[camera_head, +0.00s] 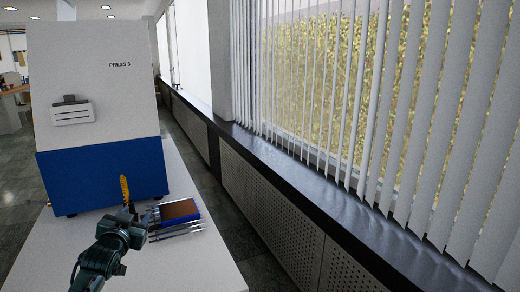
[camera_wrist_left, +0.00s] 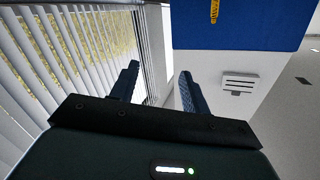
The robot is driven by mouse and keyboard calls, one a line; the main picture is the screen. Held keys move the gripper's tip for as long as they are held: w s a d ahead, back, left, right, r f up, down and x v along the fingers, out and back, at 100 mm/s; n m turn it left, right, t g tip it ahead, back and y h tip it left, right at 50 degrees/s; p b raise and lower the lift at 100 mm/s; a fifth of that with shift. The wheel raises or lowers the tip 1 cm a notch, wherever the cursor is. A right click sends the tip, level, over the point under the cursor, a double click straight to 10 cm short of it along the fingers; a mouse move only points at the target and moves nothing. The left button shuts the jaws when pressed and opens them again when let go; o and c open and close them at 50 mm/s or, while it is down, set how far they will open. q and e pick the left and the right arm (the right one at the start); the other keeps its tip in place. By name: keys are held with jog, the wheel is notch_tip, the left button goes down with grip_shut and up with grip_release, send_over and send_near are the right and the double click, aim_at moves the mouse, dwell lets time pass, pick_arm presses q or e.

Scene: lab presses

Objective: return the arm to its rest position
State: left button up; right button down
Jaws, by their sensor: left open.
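My left arm comes in from the bottom left in the head view. Its gripper (camera_head: 130,208) is over the white table, in front of the press and just left of a small blue-edged block. In the left wrist view the two dark fingers of the gripper (camera_wrist_left: 158,82) stand apart with nothing between them. The gripper is tilted, with the window blinds on one side and the press on the other. My right gripper is not in view.
The press (camera_head: 95,80), labelled PRESS 3, has a blue base with a yellow part (camera_head: 125,188) in front. The brown-topped blue block (camera_head: 180,209) and metal rods (camera_head: 175,231) lie on the table (camera_head: 205,268). A window ledge (camera_head: 300,183) and blinds (camera_head: 410,110) stand right.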

pick_arm(q)
jog(key=s+d+f+m+g+h, duration=0.1)
jog(key=s+d+f+g+h, duration=0.1)
jog(key=s+d+f, duration=0.6)
jog(key=s+d+f+g+h, duration=0.15)
jog(key=s+d+f, duration=0.25)
jog(key=s+f, duration=0.7)
jog(key=s+d+f+g, duration=0.1)
jog(key=s+d+f, duration=0.1)
jog(key=s, duration=0.7)
jog(key=s+d+f+g+h, duration=0.1)
jog(key=s+d, duration=0.4)
jog(key=s, duration=0.5)
jog(key=shift+d+f+n+g, duration=0.25)
jog(key=shift+f+n+g, duration=0.1)
jog(key=shift+f+n, duration=0.05)
jog(key=shift+c, duration=1.2)
